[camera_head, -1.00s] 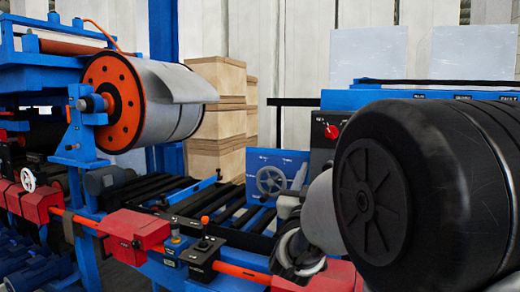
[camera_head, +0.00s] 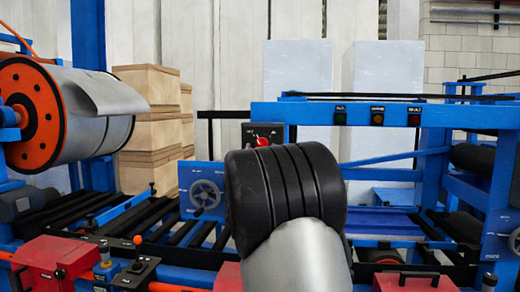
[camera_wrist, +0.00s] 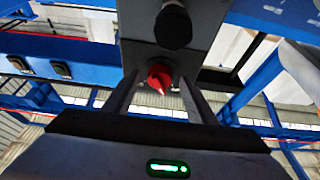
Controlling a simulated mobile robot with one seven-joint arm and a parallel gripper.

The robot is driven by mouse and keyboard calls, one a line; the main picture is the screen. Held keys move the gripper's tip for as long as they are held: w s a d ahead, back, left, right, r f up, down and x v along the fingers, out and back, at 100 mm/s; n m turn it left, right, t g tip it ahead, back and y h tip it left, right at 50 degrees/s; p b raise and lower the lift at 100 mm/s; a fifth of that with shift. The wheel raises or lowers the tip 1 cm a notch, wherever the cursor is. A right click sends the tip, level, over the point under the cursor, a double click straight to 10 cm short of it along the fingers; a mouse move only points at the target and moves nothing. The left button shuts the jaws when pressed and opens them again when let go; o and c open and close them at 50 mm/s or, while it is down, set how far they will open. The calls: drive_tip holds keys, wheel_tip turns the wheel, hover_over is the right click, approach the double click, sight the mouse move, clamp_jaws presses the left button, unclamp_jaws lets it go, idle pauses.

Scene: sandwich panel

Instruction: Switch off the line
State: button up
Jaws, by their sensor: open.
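A red switch knob (camera_head: 262,141) sits on a dark grey control box (camera_head: 248,130) at the middle of the line, seen in the head view just above my arm. In the wrist view the red knob (camera_wrist: 159,78) lies ahead between the two fingers of my gripper (camera_wrist: 157,92). The gripper is open, with one finger on each side of the knob. I cannot tell whether either finger touches it. In the head view my own arm hides the gripper.
A black round part (camera_wrist: 173,25) juts from the same box in the wrist view. Indicator lamps (camera_head: 377,114) line the blue beam to the right. A handwheel (camera_head: 205,194) is left of my arm. Red housings (camera_head: 55,262) stand along the front rail.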

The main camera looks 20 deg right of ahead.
drive_tip(key=shift+w+d+r, duration=0.2)
drive_tip(key=shift+w+d, duration=0.1)
drive_tip(key=shift+w, duration=0.1)
drive_tip(key=c, duration=1.1)
drive_tip(key=shift+o, duration=0.2)
drive_tip(key=shift+s+f+n+y+b, duration=0.15)
drive_tip(key=shift+n+y+b, duration=0.15)
drive_tip(key=shift+n+b, duration=0.45)
drive_tip(key=n+y, duration=0.1)
drive_tip(key=n+t+b, duration=0.1)
drive_tip(key=n, duration=0.1)
drive_tip(key=shift+d+r+y, duration=0.1)
drive_tip(key=shift+r+y, duration=0.1)
drive_tip(key=shift+y, duration=0.2)
drive_tip(key=o, duration=1.1)
drive_tip(key=shift+c, duration=0.2)
